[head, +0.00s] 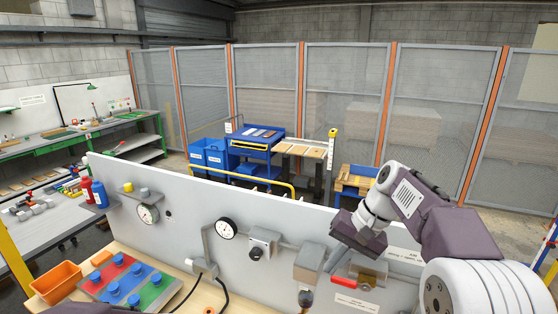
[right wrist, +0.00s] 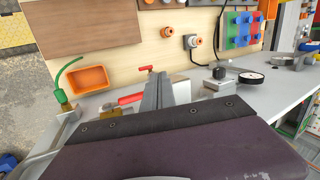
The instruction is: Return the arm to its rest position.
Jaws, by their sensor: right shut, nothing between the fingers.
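My right arm enters the head view from the lower right, with white and dark purple links. Its right gripper (head: 340,254) is over the upper edge of the grey panel (head: 180,213), near the panel's right-hand fittings. In the right wrist view its fingers (right wrist: 156,90) are together with nothing between them. A red handle (head: 345,282) is below the gripper in the head view, and a red handle also shows beside the fingers in the right wrist view (right wrist: 131,99).
The panel carries a pressure gauge (head: 226,229), another gauge (head: 148,214) and a switch box (head: 264,243). An orange bin (head: 56,282) and a coloured board with blue knobs (head: 130,282) are at lower left. A blue cart (head: 249,142) and mesh fence stand behind.

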